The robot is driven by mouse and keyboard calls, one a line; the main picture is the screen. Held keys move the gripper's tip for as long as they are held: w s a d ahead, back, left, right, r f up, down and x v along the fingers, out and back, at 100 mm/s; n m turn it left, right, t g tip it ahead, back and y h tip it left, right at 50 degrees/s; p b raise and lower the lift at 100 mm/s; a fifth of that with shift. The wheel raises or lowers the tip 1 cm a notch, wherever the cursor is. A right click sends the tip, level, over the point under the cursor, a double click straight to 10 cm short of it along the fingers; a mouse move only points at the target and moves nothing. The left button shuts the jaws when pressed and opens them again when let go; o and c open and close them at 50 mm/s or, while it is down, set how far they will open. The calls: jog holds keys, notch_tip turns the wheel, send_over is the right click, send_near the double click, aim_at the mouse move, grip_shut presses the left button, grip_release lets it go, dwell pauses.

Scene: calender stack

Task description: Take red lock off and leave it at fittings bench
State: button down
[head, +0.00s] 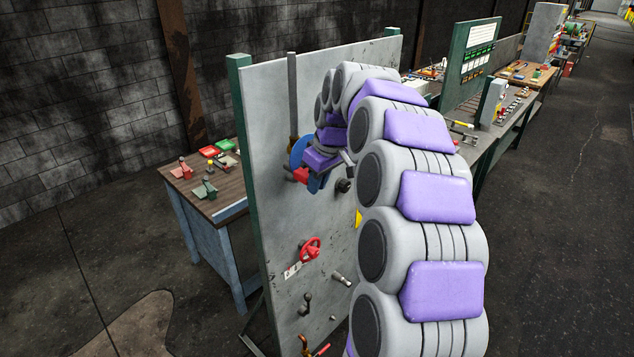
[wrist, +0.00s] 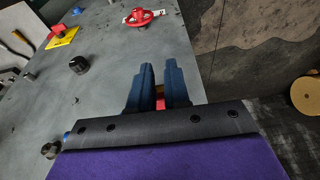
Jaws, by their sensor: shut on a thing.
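The red lock (head: 301,175) shows as a small red block beside a blue disc (head: 296,151) on the upright grey panel. My gripper (head: 314,183) is at it, high on the panel, with my arm arching over from the right. In the wrist view, the blue fingers (wrist: 160,85) are shut, with a bit of the red lock (wrist: 160,103) showing between their bases. The fingers hide most of it. I cannot tell whether it still touches the panel. Benches stand behind the panel and to the right; no label shows which is the fittings bench.
The panel (head: 270,105) carries a red handwheel (head: 309,249), black knobs (wrist: 79,65) and a tall grey lever (head: 292,95). A wooden-topped bench (head: 230,207) with red and green items stands behind it, left. A long bench (head: 485,140) runs back right. Floor on the right is clear.

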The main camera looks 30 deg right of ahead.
jog(key=shift+s+f, duration=0.2)
jog(key=shift+f, duration=0.1)
jog(key=shift+s+d+r+b, duration=0.1)
jog(key=shift+s+d+b, duration=0.2)
jog(key=shift+s, duration=0.35)
jog(key=shift+s+d+f+b, duration=0.1)
jog(key=shift+s+d+b, duration=0.15)
jog(key=shift+s, duration=0.45)
jog(key=shift+s+d+r+b, duration=0.1)
jog(key=shift+s+d+b, duration=0.2)
jog(key=shift+s, duration=0.35)
